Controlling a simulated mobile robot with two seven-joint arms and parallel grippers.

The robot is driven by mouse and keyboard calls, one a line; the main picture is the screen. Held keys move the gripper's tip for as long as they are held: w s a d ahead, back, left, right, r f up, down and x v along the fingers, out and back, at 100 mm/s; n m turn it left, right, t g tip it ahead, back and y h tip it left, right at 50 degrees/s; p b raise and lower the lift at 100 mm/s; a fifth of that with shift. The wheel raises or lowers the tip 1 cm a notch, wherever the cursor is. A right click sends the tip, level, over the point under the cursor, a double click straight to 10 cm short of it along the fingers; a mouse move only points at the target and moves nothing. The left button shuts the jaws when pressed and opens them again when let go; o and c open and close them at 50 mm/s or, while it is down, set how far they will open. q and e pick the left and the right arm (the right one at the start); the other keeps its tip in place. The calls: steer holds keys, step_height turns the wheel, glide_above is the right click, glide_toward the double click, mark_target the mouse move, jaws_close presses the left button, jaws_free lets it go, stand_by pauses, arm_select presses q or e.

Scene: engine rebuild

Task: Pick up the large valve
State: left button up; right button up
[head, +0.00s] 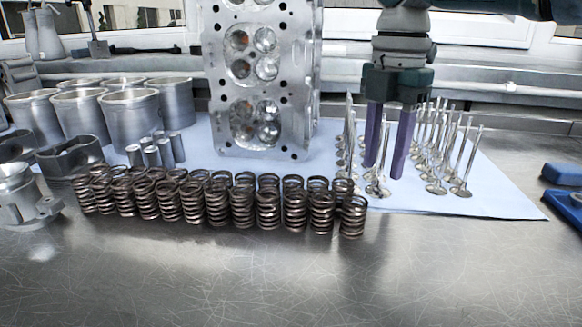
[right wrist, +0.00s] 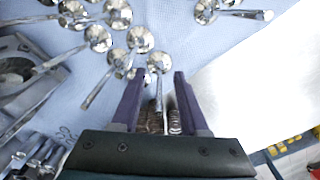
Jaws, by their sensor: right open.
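Valves with shiny round heads and thin stems stand heads-down on a light blue cloth (head: 500,200) in two groups in the head view, a right group (head: 437,187) and a left group. My right gripper (head: 384,172) points down at the left group, its purple fingers apart. One valve (right wrist: 160,63) shows between the open fingertips (right wrist: 160,74) in the right wrist view, its stem running back between the fingers. No contact with it is visible. Other valve heads (right wrist: 140,39) lie close beyond the left finger. I cannot tell which valve is the large one. My left gripper is not seen.
Rows of dark coil springs (head: 242,205) stand in front of the cloth. A cylinder head (head: 262,85) stands upright left of my gripper. Metal cylinders (head: 130,118) stand at the left. Blue parts (head: 562,174) lie at the right edge. The front of the metal bench is clear.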

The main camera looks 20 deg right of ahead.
steer(key=shift+f, duration=0.85)
steer(key=shift+c, duration=0.4)
jaws_close()
